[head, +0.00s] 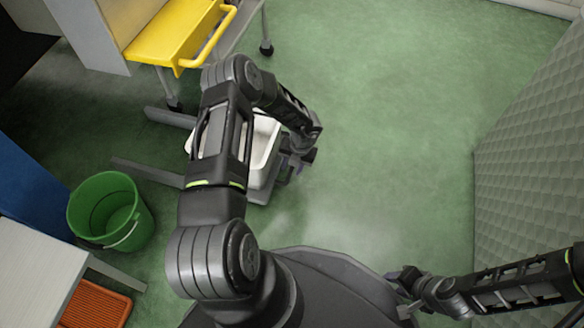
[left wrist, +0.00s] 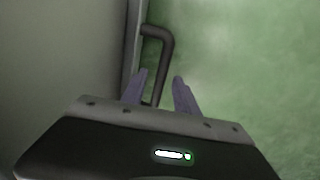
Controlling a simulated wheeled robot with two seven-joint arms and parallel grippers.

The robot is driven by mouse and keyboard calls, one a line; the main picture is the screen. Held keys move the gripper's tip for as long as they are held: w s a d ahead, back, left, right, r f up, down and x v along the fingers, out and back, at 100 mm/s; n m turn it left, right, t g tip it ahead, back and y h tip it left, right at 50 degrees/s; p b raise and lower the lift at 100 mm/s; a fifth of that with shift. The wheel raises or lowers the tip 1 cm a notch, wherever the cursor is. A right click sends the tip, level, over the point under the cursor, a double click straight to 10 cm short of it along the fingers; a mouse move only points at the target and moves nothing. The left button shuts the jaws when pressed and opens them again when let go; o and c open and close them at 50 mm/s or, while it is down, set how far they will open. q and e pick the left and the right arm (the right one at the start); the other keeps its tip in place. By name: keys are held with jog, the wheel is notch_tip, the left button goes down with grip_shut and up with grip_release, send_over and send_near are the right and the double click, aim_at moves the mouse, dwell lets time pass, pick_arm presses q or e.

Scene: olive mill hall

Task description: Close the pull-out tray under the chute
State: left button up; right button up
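The pull-out tray (head: 262,140) is a white-lined grey tray low over the floor, partly hidden behind my left arm in the head view. In the left wrist view its pale front panel (left wrist: 70,60) fills the left side, and a dark bent handle (left wrist: 162,60) stands out from it. My left gripper (head: 294,166) is at the tray's right side. Its two fingers (left wrist: 160,90) are apart, with the lower part of the handle appearing between them; contact is unclear. My right gripper (head: 405,287) is beside my base, away from the tray; its fingers are too small to read.
A yellow platform (head: 170,35) with a yellow rail stands on a wheeled frame at upper left. A green bucket (head: 110,210) and an orange crate (head: 95,305) are at left. A quilted grey panel (head: 535,170) stands at right. The green floor between is clear.

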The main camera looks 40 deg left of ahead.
pick_arm(q)
grip_shut()
dwell(0.3)
dwell(1.1)
